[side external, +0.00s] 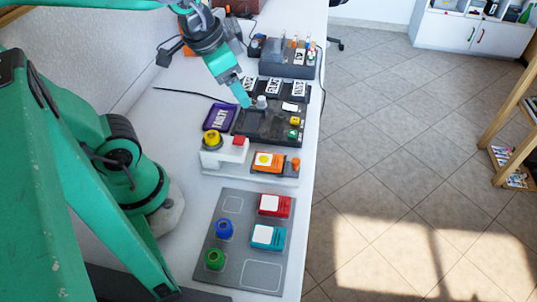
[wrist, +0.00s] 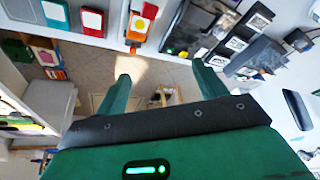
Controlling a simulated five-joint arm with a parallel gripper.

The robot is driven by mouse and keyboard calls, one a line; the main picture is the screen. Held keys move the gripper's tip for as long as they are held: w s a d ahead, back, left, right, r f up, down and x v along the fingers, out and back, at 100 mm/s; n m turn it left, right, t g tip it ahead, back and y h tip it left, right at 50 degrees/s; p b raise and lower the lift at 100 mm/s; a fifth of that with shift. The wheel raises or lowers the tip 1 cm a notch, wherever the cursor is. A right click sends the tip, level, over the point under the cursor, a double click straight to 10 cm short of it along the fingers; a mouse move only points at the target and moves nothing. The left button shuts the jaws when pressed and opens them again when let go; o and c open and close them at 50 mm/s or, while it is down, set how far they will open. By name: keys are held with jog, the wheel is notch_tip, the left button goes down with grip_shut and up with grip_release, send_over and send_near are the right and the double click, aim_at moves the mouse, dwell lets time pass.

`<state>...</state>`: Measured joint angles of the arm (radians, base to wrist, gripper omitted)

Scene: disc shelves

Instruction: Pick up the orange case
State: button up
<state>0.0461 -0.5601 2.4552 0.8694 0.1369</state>
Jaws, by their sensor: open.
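An orange knob (side external: 295,164) stands right beside the case, and a white block with yellow and red tops (side external: 224,151) on its left. A grey mat (side external: 244,205) in front holds red and teal cases and blue and green round pieces. A purple tray (side external: 219,116) lies behind.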

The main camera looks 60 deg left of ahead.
aim_at(269, 160)
jog(key=w+d+f+m+g, duration=0.1)
jog(key=f+m, duration=0.1)
jog(key=f, duration=0.2)
jog(key=w+d+f+m+g, duration=0.2)
jog(key=f, duration=0.2)
jog(key=w+d+f+m+g, duration=0.1)
jog(key=w+d+f+m, duration=0.1)
jog(key=f+m, duration=0.1)
jog(key=shift+w+f, duration=0.15)
jog(key=shift+f, duration=1.85)
jog(key=shift+f, duration=2.55)
jog(key=c, duration=1.2)
jog(key=shift+o, duration=0.2)
jog(key=shift+r, duration=0.2)
